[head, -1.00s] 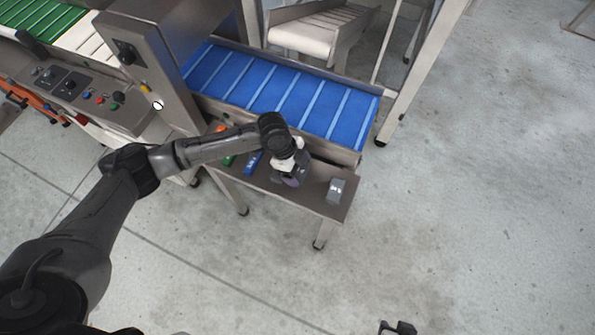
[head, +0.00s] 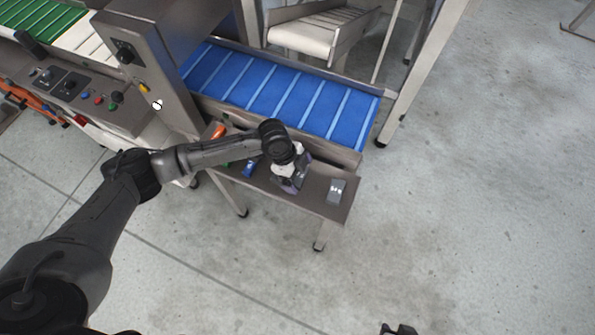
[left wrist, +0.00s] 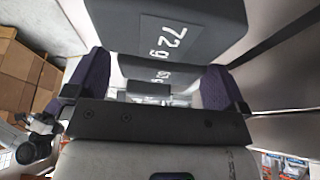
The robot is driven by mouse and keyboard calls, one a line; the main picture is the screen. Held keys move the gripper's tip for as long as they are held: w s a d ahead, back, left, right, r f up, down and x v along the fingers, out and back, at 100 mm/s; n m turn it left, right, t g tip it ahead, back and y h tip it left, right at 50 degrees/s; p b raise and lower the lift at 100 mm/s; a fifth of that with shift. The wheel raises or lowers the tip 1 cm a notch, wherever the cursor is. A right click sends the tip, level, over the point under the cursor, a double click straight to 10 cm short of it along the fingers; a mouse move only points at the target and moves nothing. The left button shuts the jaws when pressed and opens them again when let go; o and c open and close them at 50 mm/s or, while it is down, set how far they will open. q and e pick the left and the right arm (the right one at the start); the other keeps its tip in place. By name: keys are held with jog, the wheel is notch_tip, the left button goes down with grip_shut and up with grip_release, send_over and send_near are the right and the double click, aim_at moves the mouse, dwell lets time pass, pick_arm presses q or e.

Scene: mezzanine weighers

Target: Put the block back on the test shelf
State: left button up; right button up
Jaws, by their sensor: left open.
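The test shelf (head: 318,207) is a narrow steel ledge beside the blue belt. A small grey block (head: 337,191) stands near its right end. My left gripper (head: 290,186) is over the shelf, left of that block and apart from it. In the left wrist view my left gripper (left wrist: 152,88) is open, with purple pads at both sides. A dark block (left wrist: 165,30) marked "72g" fills the top of that view, beyond the fingers. A second dark shape with blurred marks shows below it; I cannot tell whether it is a reflection. My right gripper (head: 398,329) barely shows at the bottom edge.
A blue item (head: 250,168) and an orange item (head: 218,131) lie on the shelf's left part. The blue belt (head: 285,95) runs behind the shelf. A control panel (head: 85,90) is at the left. Open floor lies to the right.

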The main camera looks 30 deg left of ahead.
pick_arm(q)
jog(key=shift+a+r, duration=0.1)
jog(key=shift+r, duration=0.4)
jog(key=p+v, duration=0.4)
jog(key=v, duration=0.7)
jog(key=s+d+f+n+t, duration=0.25)
jog(key=s+d+f, duration=0.25)
jog(key=s+d, duration=0.55)
jog(key=s+a+n+y, duration=0.2)
jog(key=s+a+n, duration=0.3)
jog(key=s, duration=0.3)
jog(key=s+a+f+n+y, duration=0.1)
jog(key=s+a+n+y, duration=0.1)
jog(key=s+a+n, duration=0.3)
jog(key=s+n+t, duration=0.1)
jog(key=s+n, duration=0.2)
jog(key=shift+a+f, duration=0.15)
jog(key=shift+a, duration=0.15)
